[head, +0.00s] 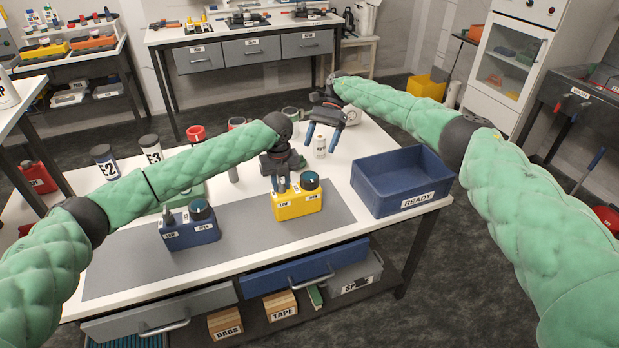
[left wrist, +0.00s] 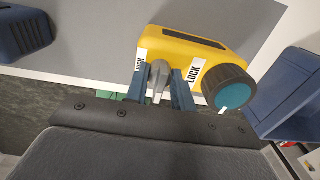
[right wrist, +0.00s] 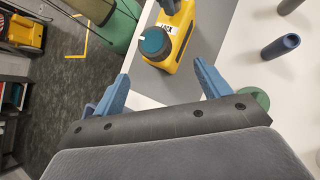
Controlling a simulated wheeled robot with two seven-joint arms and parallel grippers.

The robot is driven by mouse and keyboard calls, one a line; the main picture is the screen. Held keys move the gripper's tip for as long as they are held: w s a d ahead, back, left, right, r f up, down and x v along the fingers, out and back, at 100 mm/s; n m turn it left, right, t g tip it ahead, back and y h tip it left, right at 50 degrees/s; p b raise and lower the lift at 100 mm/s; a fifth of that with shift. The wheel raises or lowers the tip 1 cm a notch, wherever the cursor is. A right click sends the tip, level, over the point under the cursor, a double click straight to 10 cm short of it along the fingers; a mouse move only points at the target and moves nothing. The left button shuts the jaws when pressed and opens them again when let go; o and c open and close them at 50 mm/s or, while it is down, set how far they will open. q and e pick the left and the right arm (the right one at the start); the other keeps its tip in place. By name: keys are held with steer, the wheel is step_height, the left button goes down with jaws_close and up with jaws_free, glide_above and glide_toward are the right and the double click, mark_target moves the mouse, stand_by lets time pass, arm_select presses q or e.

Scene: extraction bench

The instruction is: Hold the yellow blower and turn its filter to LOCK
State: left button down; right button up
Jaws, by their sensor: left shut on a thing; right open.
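The yellow blower (head: 297,203) stands upright on the grey mat, with labels on its front in the head view. Its filter is a dark round cap with a teal face (head: 310,181), also clear in the left wrist view (left wrist: 231,90). A LOCK label (left wrist: 195,75) sits beside the cap; a white mark shows at the cap's lower edge, away from that label. My left gripper (left wrist: 160,92) is shut on the blower's grey lever (left wrist: 157,77). My right gripper (head: 322,134) is open and empty, behind and above the blower; the right wrist view shows the filter (right wrist: 155,43) ahead of its fingers.
A similar blue blower (head: 190,234) stands left on the mat (head: 125,262). The blue READY bin (head: 385,192) is right of the yellow blower. The front mat area is clear.

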mark_target(310, 176)
steer(key=s+a+f+n, duration=0.1)
steer(key=s+f, duration=0.1)
steer(key=s+a+f+n, duration=0.1)
steer(key=s+f, duration=0.2)
steer(key=s+a+f, duration=0.2)
steer(key=s+f, duration=0.1)
steer(key=shift+s+n, duration=0.15)
steer(key=shift+n, duration=0.25)
stand_by(0.4)
steer(key=c, duration=1)
